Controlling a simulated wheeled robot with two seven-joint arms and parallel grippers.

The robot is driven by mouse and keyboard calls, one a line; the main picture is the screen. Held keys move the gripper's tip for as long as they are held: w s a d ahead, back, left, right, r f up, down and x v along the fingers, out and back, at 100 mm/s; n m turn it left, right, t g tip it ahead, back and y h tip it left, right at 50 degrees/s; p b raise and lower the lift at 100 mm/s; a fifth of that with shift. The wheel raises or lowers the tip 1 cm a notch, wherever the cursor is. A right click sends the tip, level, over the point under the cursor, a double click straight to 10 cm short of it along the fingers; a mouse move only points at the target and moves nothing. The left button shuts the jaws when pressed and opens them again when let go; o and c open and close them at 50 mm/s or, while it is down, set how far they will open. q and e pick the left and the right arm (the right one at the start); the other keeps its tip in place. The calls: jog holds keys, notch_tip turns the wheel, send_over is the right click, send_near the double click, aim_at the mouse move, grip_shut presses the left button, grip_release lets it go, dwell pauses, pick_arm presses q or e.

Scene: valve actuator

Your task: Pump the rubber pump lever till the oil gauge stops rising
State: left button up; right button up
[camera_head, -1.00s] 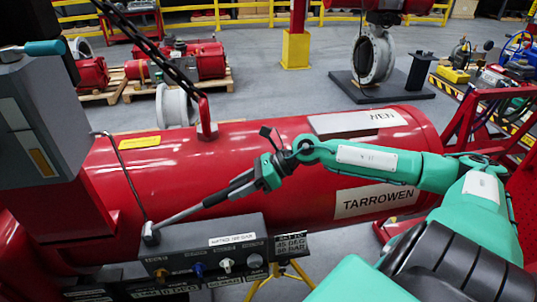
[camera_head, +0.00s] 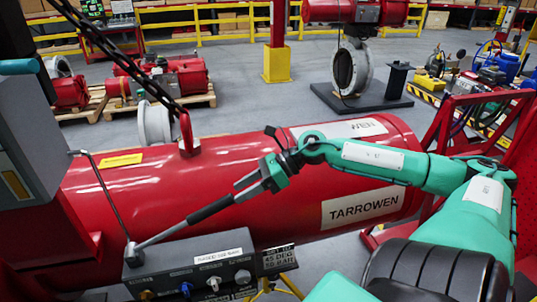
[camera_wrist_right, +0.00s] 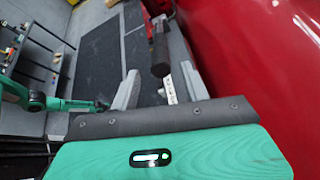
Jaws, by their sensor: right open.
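The pump lever is a grey metal rod with a black rubber grip (camera_head: 210,209). It slants up to the right from the left end of the dark pump box (camera_head: 165,258). My right gripper (camera_head: 240,187) is open at the grip's upper end. In the right wrist view, the black grip (camera_wrist_right: 160,50) has its end between the two spread fingers of the right gripper (camera_wrist_right: 158,88), with gaps visible on both sides. I cannot make out an oil gauge reading.
A large red cylinder (camera_head: 255,165) lies right behind the lever. A grey cabinet (camera_head: 30,140) stands at the left edge. A thin bent pipe (camera_head: 103,195) rises beside the lever's base. A small pressure sign (camera_head: 277,258) stands right of the box.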

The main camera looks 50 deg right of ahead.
jog(key=b+v, duration=0.1)
jog(key=v, duration=0.5)
jog(key=shift+s+d, duration=0.2)
jog(key=shift+d, duration=0.05)
jog(key=shift+r, duration=0.15)
